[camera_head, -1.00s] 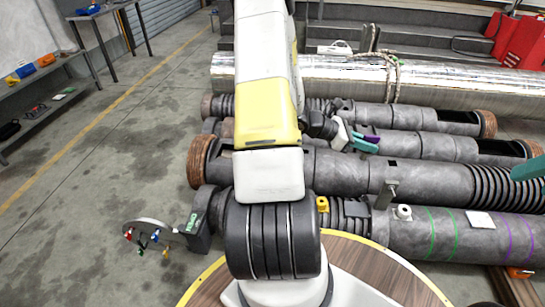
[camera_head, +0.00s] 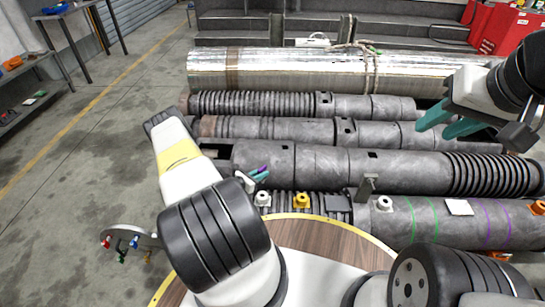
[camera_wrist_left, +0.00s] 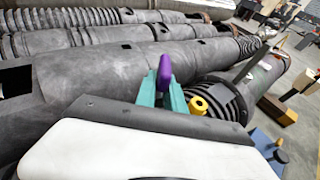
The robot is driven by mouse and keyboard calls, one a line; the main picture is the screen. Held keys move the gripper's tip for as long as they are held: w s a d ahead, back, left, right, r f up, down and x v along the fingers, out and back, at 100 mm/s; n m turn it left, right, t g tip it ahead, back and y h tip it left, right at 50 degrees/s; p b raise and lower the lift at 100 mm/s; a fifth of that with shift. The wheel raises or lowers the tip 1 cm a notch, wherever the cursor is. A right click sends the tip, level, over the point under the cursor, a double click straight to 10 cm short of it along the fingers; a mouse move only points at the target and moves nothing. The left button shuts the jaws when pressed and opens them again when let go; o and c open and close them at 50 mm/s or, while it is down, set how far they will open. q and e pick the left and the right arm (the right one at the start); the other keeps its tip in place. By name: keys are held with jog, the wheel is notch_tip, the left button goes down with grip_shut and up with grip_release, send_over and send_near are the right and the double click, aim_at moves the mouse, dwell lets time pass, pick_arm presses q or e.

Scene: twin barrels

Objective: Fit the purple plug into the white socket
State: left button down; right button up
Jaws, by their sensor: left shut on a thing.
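My left gripper (camera_head: 258,176) has teal fingers shut on the purple plug (camera_head: 264,168), held over the dark barrels near the middle. In the left wrist view the purple plug (camera_wrist_left: 165,72) stands up from between the teal fingers (camera_wrist_left: 160,97). Two white socket-like fittings show on the front barrel: one white fitting (camera_head: 263,199) just below my left gripper, another white fitting (camera_head: 384,204) further right. I cannot tell which is the task's socket. The plug is apart from both. My right gripper (camera_head: 447,122) is open and empty at the upper right.
A yellow fitting (camera_head: 301,201) sits on the front barrel between the white ones; it also shows in the left wrist view (camera_wrist_left: 198,105). An upright grey bracket (camera_head: 367,187) stands beside the right white fitting. An orange fitting (camera_head: 538,208) is at far right. A round wooden table (camera_head: 325,232) is nearest.

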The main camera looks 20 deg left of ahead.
pick_arm(q)
jog(key=shift+s+a+f, duration=0.15)
jog(key=shift+s+f, duration=0.05)
jog(key=shift+f, duration=0.8)
jog(key=m+g+h, duration=0.2)
jog(key=m+h, duration=0.2)
jog(key=shift+g, duration=0.3)
jog(key=shift+s+f+m+h, duration=0.2)
jog(key=shift+f+m+h, duration=0.1)
jog(key=shift+h, duration=0.2)
jog(key=shift+f, duration=2.55)
jog(key=shift+f, duration=1.2)
jog(key=shift+f, duration=0.3)
jog(key=shift+f, duration=0.3)
